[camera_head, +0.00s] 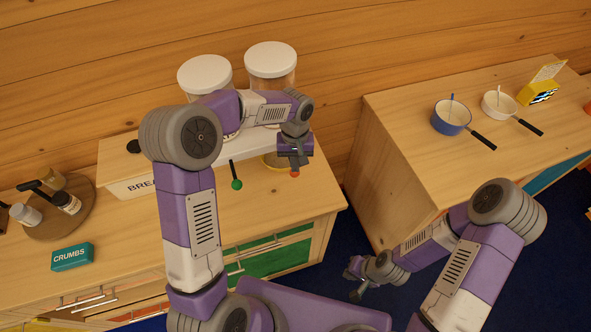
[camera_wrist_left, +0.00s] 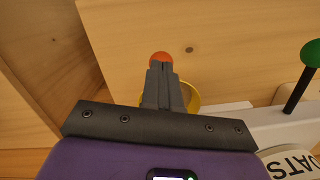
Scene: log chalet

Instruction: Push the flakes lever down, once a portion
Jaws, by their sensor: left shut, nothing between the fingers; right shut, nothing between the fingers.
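In the left wrist view the green knob (camera_wrist_left: 312,53) is beside a label reading "OATS" (camera_wrist_left: 293,163); no flakes label is readable. My left gripper (camera_head: 294,164) is shut and empty at the orange knob; in the wrist view its fingertips overlap this knob (camera_wrist_left: 160,57), and contact is unclear. My right gripper (camera_head: 354,283) is shut and empty, low over the floor.
A yellow bowl (camera_head: 275,162) is partly hidden behind my left gripper. A green "CRUMBS" box (camera_head: 72,257) and a round tray (camera_head: 45,228) with jars are at left.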

